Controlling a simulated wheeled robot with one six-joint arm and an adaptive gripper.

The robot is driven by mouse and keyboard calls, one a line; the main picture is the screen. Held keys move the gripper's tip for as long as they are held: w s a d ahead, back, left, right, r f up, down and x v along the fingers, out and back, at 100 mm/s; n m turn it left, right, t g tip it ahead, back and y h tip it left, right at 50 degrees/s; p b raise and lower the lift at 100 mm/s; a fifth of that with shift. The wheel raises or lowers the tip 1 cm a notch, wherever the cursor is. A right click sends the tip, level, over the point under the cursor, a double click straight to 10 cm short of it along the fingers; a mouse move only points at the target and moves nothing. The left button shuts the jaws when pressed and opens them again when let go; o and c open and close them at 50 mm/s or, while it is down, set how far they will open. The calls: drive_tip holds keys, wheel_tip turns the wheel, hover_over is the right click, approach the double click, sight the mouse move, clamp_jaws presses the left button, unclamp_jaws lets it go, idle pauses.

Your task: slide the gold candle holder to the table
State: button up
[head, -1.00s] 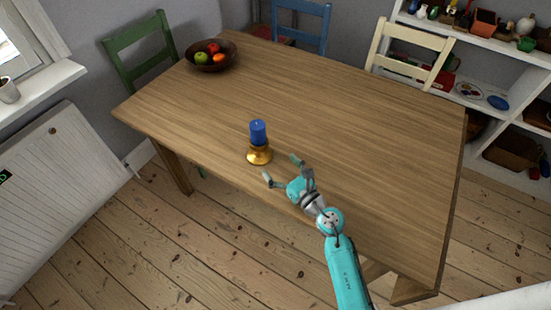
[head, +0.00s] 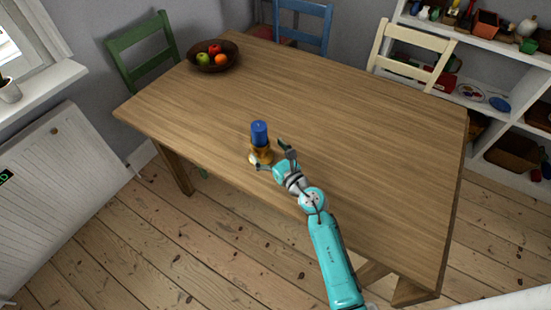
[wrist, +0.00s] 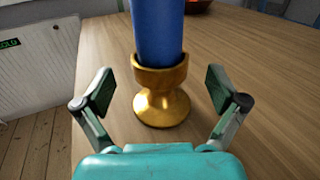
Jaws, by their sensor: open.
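The gold candle holder (head: 259,156) stands upright on the wooden table (head: 330,110), near its front edge, with a blue candle (head: 259,133) in it. In the wrist view the gold holder (wrist: 162,92) is centred ahead of my gripper, and the blue candle (wrist: 157,30) runs out of the top of the picture. My gripper (head: 271,156) is open, with its fingers to either side of the holder in the head view. In the wrist view both fingertips of my gripper (wrist: 160,92) show clear gaps to the holder. Part of the holder is hidden behind my gripper in the head view.
A dark bowl of fruit (head: 213,57) stands at the table's far left corner. Green (head: 143,50), blue (head: 302,25) and cream (head: 412,50) chairs stand around the table. White shelves (head: 490,75) are at the right. The middle and right of the tabletop are clear.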

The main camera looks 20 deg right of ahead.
drive_tip(key=shift+x, duration=1.85)
